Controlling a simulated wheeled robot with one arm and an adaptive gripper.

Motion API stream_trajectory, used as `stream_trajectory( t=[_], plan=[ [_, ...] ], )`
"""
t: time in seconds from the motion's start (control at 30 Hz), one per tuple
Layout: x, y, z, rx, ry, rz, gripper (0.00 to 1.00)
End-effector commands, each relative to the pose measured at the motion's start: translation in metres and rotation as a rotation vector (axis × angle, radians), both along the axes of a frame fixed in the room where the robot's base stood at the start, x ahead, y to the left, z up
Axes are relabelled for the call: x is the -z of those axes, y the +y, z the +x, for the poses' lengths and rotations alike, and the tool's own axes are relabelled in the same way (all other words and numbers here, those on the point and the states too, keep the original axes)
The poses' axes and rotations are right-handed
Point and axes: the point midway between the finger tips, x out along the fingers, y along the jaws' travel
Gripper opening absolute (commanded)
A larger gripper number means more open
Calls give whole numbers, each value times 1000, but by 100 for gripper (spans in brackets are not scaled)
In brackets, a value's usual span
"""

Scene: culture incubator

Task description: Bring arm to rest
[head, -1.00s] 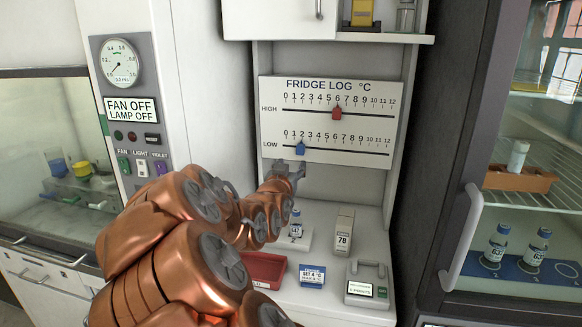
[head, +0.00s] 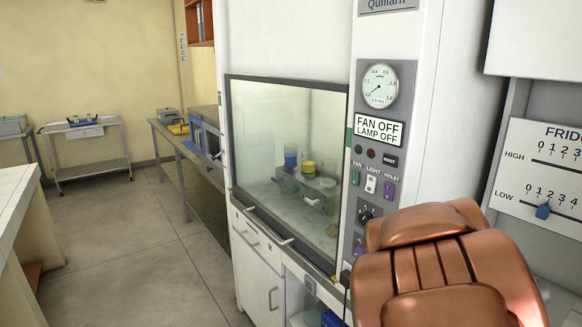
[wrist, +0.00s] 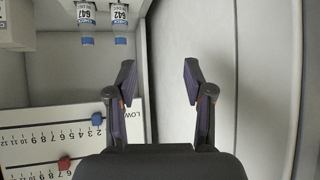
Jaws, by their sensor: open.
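My gripper (wrist: 158,82) shows in the wrist view with its two fingers apart and nothing between them. Behind it are a pale wall panel and a white shelf. In the head view my copper arm fills the lower right, and the gripper itself is out of that picture. The fridge log board (head: 543,178) is cut off at the right edge of the head view, with a blue slider (head: 543,211) on its LOW scale.
A fume hood (head: 290,160) with a glass sash stands in the middle, its control panel (head: 378,150) close to my arm. Two labelled vials (wrist: 118,20) show at the wrist view's top. A trolley (head: 85,145) and side bench (head: 180,150) stand farther left. Open floor lies between.

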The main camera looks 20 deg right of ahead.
Motion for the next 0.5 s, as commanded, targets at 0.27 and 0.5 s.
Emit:
stream_trajectory(
  t=[0.27, 0.5],
  plan=[
    [40, 140, -32, -276, 271, 258, 52],
    [57, 236, -106, -520, 563, 404, 52]
  ],
)
